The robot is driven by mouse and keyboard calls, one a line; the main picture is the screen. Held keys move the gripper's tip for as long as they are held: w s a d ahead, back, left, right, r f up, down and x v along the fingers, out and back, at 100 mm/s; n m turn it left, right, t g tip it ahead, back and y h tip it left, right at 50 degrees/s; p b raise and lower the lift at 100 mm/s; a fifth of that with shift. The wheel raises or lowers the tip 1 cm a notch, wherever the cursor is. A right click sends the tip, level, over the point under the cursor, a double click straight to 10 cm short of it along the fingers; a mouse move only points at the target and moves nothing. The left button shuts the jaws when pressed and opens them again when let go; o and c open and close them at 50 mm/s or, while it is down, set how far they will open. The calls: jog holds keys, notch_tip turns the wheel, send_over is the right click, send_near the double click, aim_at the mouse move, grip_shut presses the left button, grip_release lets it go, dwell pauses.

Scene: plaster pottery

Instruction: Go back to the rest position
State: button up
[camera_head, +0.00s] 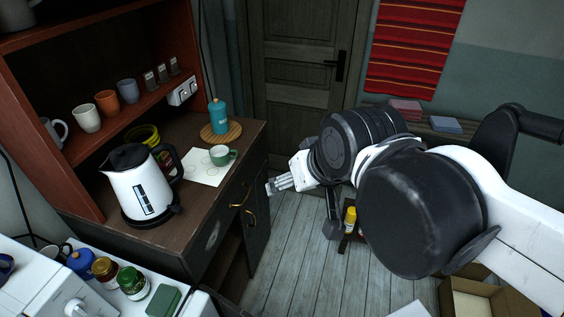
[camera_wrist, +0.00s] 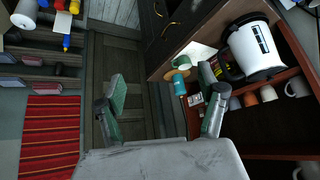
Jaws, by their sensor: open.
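My gripper (camera_head: 279,186) is at the end of my arm, in front of the cabinet and right of its drawer handles in the head view. It is held in the air over the plank floor. In the wrist view my gripper (camera_wrist: 163,85) shows two fingers spread apart with nothing between them. The wrist picture is turned over, with the dark door (camera_wrist: 145,105) beyond the fingers. My arm hides part of the floor and the right side of the room in the head view.
The cabinet top (camera_head: 155,236) left of my gripper holds a white kettle (camera_head: 143,190), a green cup (camera_head: 222,156) on paper and a teal bottle (camera_head: 219,118) on a round board. Mugs stand on the shelf above. A yellow-capped item (camera_head: 350,219) is below my arm. Floor (camera_head: 290,255) near the cabinet is clear.

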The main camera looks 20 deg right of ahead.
jog(key=shift+s+d+f+n, duration=0.3)
jog(key=shift+s+f, duration=0.15)
jog(key=shift+f, duration=0.25)
jog(key=shift+f, duration=0.1)
notch_tip(320, 180, down, 15)
jog(key=b, duration=1.5)
jog(key=shift+f+b, duration=0.2)
jog(key=shift+b, duration=0.1)
